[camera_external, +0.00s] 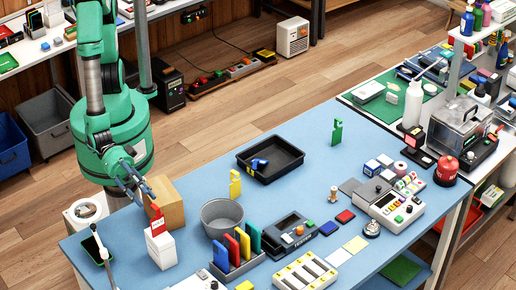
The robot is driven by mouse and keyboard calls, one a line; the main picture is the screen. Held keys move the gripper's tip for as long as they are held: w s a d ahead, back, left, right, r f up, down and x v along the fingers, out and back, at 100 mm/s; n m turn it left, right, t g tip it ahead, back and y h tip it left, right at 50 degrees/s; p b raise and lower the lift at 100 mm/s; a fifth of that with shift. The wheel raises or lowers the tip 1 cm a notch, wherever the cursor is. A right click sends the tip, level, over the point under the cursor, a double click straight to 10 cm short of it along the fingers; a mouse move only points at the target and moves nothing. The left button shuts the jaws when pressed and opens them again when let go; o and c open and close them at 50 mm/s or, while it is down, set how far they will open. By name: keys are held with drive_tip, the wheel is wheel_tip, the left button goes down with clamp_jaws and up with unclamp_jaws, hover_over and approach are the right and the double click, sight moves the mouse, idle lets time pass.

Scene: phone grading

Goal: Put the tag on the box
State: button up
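A red tag (157,222) stands upright on top of a small white box (161,248) at the left front of the blue table (300,190). The tag looks to be touching the box top. My gripper (146,199) is just above and to the left of the tag, its fingers pointing down toward it. The fingers look spread, with the tag just below their tips. A brown box (168,203) stands right behind the white box. Other tags stand on the table: a yellow one (235,184) and a green one (337,132).
A grey bowl (221,216) and a rack with several coloured pieces (240,262) stand to the right of the white box. A black tray (270,160) holds a blue item.

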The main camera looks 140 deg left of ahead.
drive_tip(key=s+r, duration=0.1)
drive_tip(key=s, duration=0.7)
drive_tip(key=shift+r+p, duration=0.2)
drive_tip(key=shift+p, duration=0.25)
drive_tip(key=shift+w+r, duration=0.1)
drive_tip(key=a+r+m+g+h, duration=0.2)
drive_tip(key=r+g, duration=0.1)
drive_tip(key=r, duration=0.3)
drive_tip(key=a+r+m+g+h, duration=0.1)
drive_tip(key=a+r+g, duration=0.1)
drive_tip(key=r, duration=0.5)
drive_tip(key=s+a+r+m+g+y, duration=0.1)
drive_tip(key=s+a+r, duration=0.3)
drive_tip(key=s+a, duration=0.4)
drive_tip(key=s+a+r+m+g+y, duration=0.1)
drive_tip(key=s+a+r+g, duration=0.3)
drive_tip(key=s+a, duration=0.5)
drive_tip(key=s+y, duration=0.1)
drive_tip(key=s, duration=0.3)
